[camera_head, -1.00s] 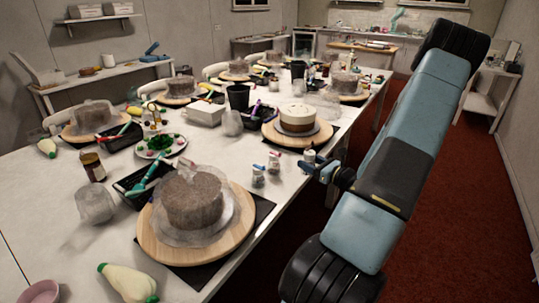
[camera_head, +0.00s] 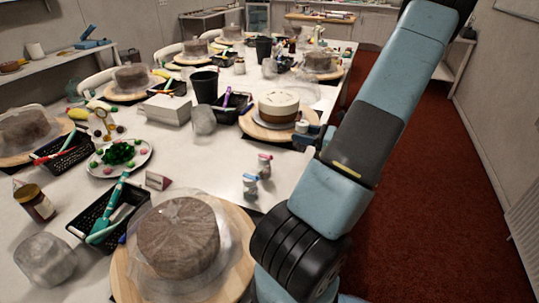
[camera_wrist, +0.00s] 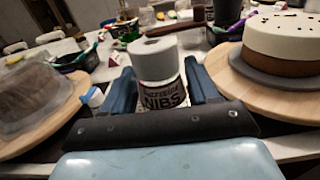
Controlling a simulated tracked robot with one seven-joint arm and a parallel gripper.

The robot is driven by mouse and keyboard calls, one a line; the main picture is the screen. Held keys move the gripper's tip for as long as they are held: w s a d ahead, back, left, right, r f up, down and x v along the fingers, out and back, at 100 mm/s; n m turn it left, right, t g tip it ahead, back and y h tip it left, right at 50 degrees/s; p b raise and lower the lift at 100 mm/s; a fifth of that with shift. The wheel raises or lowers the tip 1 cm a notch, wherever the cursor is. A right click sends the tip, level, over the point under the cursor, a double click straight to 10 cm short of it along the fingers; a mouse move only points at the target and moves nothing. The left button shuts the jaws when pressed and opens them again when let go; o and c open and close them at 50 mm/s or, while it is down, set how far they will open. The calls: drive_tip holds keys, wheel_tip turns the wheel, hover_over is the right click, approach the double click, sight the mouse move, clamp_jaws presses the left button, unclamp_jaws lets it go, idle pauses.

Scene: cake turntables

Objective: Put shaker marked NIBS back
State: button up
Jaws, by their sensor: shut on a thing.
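The shaker marked NIBS (camera_wrist: 160,88) is upright between my gripper's fingers in the wrist view, with a grey lid and a white label. My gripper (camera_head: 307,138) is shut on it. In the head view the shaker (camera_head: 301,126) shows small and partly hidden at the fingertips, by the right edge of the cake's turntable. Two other shakers stand together on the table, one with a blue cap (camera_head: 250,186) and one with a red cap (camera_head: 264,166). They are nearer to me than the gripper. Whether the held shaker touches the table is unclear.
A white-and-brown cake (camera_head: 278,105) stands on a wooden turntable (camera_head: 250,127) beside my gripper. A wrapped cake (camera_head: 178,245) is on the near turntable. A black basket (camera_head: 108,213) and a plate of sweets (camera_head: 120,157) lie left. Tabletop around the two shakers is clear.

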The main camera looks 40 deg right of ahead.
drive_tip(key=w+a+f, duration=0.1)
drive_tip(key=w+f, duration=0.2)
drive_tip(key=w+a+f, duration=0.1)
drive_tip(key=w+f, duration=0.2)
drive_tip(key=w, duration=0.1)
drive_tip(key=w+a+f, duration=0.1)
drive_tip(key=w+f, duration=0.2)
drive_tip(key=w, duration=0.1)
drive_tip(key=shift+w+a+f, duration=0.1)
drive_tip(key=shift+a+f, duration=0.05)
drive_tip(key=shift+a, duration=0.25)
drive_tip(key=shift+w+f, duration=0.1)
drive_tip(key=shift+f, duration=1.5)
drive_tip(key=shift+f, duration=0.1)
drive_tip(key=o, duration=1.2)
